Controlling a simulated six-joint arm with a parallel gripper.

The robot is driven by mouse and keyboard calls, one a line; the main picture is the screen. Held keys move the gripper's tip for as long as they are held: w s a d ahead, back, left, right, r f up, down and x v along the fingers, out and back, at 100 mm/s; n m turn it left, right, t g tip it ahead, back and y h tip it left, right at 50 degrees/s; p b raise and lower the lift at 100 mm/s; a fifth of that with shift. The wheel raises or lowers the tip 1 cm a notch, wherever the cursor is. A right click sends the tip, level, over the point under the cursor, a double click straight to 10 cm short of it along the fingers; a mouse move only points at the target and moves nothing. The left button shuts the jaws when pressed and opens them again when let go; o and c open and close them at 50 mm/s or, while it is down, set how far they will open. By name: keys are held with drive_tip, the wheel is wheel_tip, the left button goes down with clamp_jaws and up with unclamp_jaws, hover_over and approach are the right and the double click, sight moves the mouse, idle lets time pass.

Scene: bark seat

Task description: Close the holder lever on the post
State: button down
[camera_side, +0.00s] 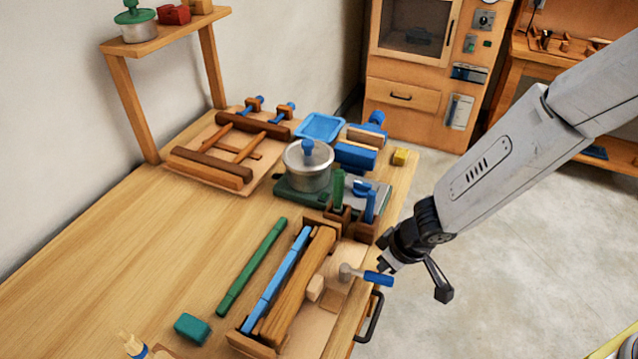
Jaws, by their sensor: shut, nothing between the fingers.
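My gripper (384,264) is shut and empty, just above and right of the blue handle. Whether it touches the handle is unclear. The dark wrist hides part of the space beyond the table edge.
The tray holds a long wooden bar (300,287) and a blue rod (277,277); a green rod (252,267) lies left of it. A lidded metal pot (308,172) stands behind. A wooden clamp frame (215,165) is at the back. The table's left front is mostly clear.

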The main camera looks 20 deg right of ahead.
wheel_tip(320, 180, up, 9)
drive_tip(key=shift+s+d, duration=0.15)
drive_tip(key=shift+s, duration=0.15)
idle(0.8)
drive_tip(key=shift+d, duration=0.15)
drive_tip(key=s+d+r+m, duration=0.1)
drive_tip(key=s+d, duration=0.3)
drive_tip(key=d, duration=0.6)
drive_tip(key=s+d+r+m+h, duration=0.1)
drive_tip(key=s+d+m, duration=0.2)
drive_tip(key=d, duration=0.7)
drive_tip(key=shift+s+d+m+g+h, duration=0.15)
drive_tip(key=shift+s+m+g+h, duration=0.15)
drive_tip(key=shift+s+m+g, duration=0.15)
